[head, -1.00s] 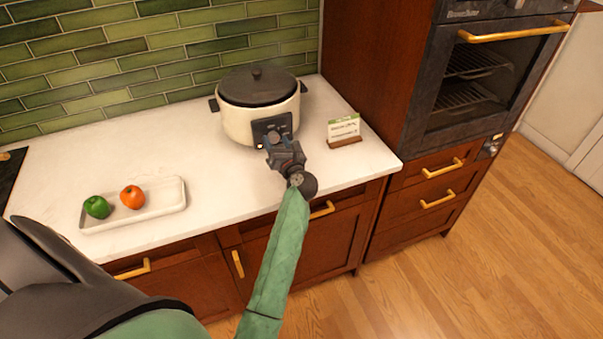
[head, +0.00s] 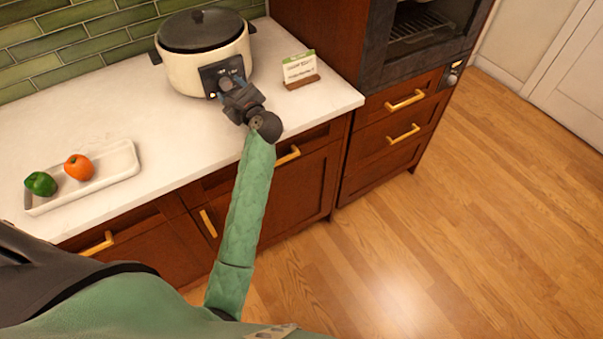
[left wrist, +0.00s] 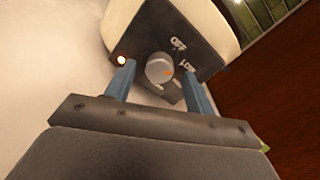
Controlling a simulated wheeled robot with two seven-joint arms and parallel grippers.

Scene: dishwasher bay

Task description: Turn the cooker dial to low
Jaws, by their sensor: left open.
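The cooker (head: 180,72) is a cream pot with a dark lid on the counter, also partly in the left wrist view (left wrist: 120,17). My left gripper (head: 229,83) is at the panel. Its blue fingers (left wrist: 158,74) are apart, one on each side of the dial; contact cannot be told. My right gripper is not in view.
A small sign (head: 300,70) on a wooden stand is right of the cooker. A white tray (head: 115,178) with a green pepper (head: 40,184) and an orange fruit or vegetable (head: 79,167) is at left. The counter (head: 110,105) between is clear. An oven (head: 420,30) stands at right.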

